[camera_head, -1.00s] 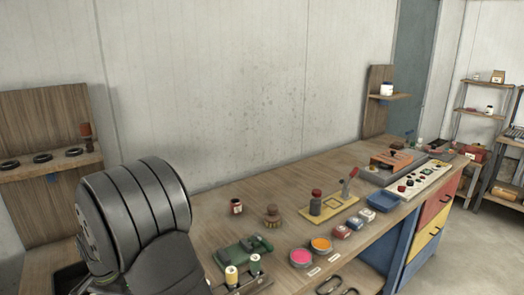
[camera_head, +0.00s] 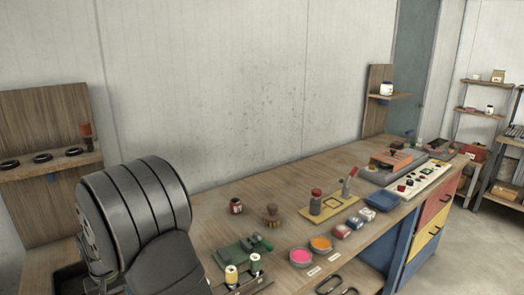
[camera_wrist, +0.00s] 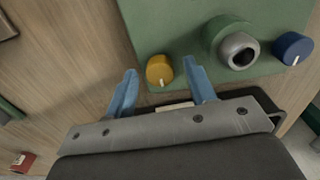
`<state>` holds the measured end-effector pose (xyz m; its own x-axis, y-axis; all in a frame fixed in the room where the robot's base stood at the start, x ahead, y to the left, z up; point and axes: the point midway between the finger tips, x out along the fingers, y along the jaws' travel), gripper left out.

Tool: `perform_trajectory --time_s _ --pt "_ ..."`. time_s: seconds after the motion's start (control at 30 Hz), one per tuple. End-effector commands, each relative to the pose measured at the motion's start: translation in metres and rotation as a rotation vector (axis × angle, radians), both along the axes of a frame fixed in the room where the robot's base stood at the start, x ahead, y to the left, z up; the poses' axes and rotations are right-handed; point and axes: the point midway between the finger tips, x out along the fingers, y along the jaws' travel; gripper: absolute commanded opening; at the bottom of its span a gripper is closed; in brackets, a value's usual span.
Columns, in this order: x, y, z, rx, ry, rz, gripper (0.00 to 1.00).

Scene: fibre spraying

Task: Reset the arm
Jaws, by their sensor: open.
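My gripper (camera_wrist: 161,66) shows in the wrist view with its two blue fingers apart. A yellow knob (camera_wrist: 159,71) with a white mark lies between the fingertips in the picture, with a gap on each side. I see nothing held. The knob is on a green panel (camera_wrist: 170,35), which also carries a round metal-rimmed socket (camera_wrist: 239,50) and a blue knob (camera_wrist: 293,48). In the head view a dark part of my arm fills the lower left, and my gripper is hidden there.
The wooden bench (camera_head: 300,180) holds a green device (camera_head: 240,250), a red jar (camera_head: 236,206), a brush (camera_head: 271,214), a yellow plate (camera_head: 335,207), pink (camera_head: 301,257) and orange (camera_head: 320,244) pots, and a blue tray (camera_head: 382,201). Bare wood lies along the wall.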

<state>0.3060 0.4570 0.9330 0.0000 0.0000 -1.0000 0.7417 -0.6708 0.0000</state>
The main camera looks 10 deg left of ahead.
Motion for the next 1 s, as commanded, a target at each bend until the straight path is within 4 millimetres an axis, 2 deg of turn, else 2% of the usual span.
perform_trajectory --time_s 0.3,0.5,1.0 --pt "0.0001 -0.0001 0.0000 0.000 0.000 0.241 0.50" --pt "0.0001 -0.0001 0.0000 0.000 0.000 0.334 0.50" --pt "0.0001 -0.0001 0.0000 0.000 0.000 0.359 0.50"
